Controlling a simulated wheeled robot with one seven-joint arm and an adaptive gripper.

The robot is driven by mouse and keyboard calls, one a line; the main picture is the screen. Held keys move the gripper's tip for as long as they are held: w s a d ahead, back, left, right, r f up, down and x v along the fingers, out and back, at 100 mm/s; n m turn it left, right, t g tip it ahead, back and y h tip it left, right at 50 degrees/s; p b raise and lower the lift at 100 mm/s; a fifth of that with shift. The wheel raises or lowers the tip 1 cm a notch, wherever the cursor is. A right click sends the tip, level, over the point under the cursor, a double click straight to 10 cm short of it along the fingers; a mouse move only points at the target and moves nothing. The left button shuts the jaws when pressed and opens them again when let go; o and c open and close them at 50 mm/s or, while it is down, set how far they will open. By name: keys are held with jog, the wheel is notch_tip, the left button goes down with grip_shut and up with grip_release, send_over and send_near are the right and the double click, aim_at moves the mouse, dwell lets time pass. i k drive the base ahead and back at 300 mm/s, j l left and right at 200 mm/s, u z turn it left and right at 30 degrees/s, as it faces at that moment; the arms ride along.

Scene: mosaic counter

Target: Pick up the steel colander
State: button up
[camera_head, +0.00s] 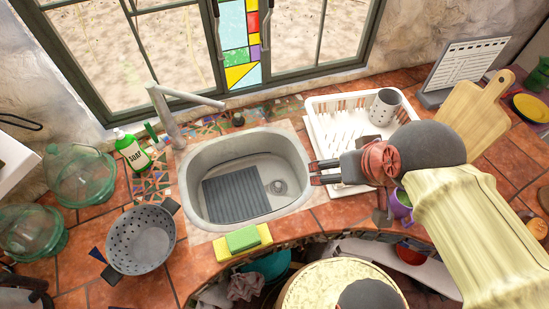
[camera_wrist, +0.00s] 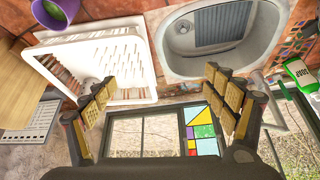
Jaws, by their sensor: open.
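The steel colander (camera_head: 141,240) is a grey, perforated bowl with dark handles. It sits on the tiled counter left of the sink in the head view, and I do not see it in the wrist view. My gripper (camera_head: 314,173) is above the edge between the sink and the dish rack, well to the right of the colander. In the wrist view my gripper (camera_wrist: 165,95) has its two fingers wide apart with nothing between them.
The sink (camera_head: 280,145) lies between gripper and colander. A tall faucet (camera_head: 170,115), soap bottle (camera_head: 131,150), green glass jars (camera_head: 82,175) and sponges (camera_head: 243,238) are near. The dish rack (camera_head: 335,120) holds a perforated steel cup (camera_head: 384,106). A purple cup (camera_head: 399,205) is under my arm.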

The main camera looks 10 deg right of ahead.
aim_at(142, 239)
jog(key=u, duration=2.05)
jog(key=k+j+z, duration=0.1)
jog(key=j+z, duration=0.15)
jog(key=j, duration=0.15)
jog(key=k+j+z, duration=0.1)
jog(key=j+z, duration=0.2)
jog(key=k+j+z, duration=0.25)
jog(key=j, duration=0.25)
jog(key=k+j+z, duration=0.1)
jog(key=j+z, duration=0.15)
jog(key=j, duration=0.1)
